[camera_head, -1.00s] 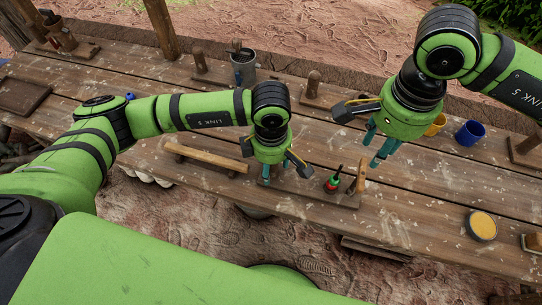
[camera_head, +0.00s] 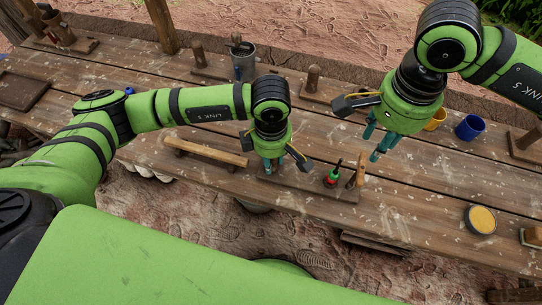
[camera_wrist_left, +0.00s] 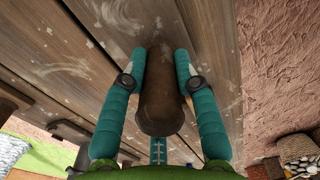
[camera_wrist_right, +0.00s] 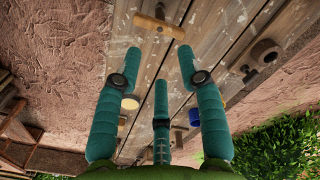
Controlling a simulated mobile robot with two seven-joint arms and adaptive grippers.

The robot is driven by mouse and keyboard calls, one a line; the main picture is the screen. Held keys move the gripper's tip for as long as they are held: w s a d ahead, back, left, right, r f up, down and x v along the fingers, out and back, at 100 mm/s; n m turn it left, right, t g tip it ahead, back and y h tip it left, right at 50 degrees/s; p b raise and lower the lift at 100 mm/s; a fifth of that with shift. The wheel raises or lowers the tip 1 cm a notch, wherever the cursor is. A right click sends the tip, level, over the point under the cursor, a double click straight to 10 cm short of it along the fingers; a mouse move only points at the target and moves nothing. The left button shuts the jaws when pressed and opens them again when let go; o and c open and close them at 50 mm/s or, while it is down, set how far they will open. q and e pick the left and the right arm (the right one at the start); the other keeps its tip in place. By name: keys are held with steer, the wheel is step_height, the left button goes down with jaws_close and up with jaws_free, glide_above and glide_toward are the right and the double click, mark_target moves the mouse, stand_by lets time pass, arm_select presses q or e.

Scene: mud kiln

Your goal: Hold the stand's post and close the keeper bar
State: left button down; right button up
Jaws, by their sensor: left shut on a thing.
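The stand has a low dark wooden base (camera_head: 325,187) near the table's front edge. A thin light wooden piece (camera_head: 357,173) stands up at its right end, perhaps the keeper bar. My left gripper (camera_head: 273,166) is shut on the stand's post at the base's left end. In the left wrist view the round brown post (camera_wrist_left: 161,100) sits between the teal fingers (camera_wrist_left: 161,72). My right gripper (camera_head: 374,143) is open and empty above the table, right of the stand; its fingers also show apart in the right wrist view (camera_wrist_right: 158,63).
A blue cup (camera_head: 470,127), a yellow cup (camera_head: 437,120) and a tin with yellow contents (camera_head: 481,219) are on the right. A grey pot (camera_head: 242,62) stands behind.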

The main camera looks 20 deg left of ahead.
mark_target(361, 170)
steer(key=shift+o, duration=0.7)
steer(key=f+n, duration=0.2)
steer(key=f, duration=0.1)
steer(key=f+n, duration=0.5)
steer(key=f, duration=0.2)
steer(key=shift+s+d+n, duration=0.2)
steer(key=shift+s+n, duration=0.1)
steer(key=shift+s, duration=0.05)
jaws_close()
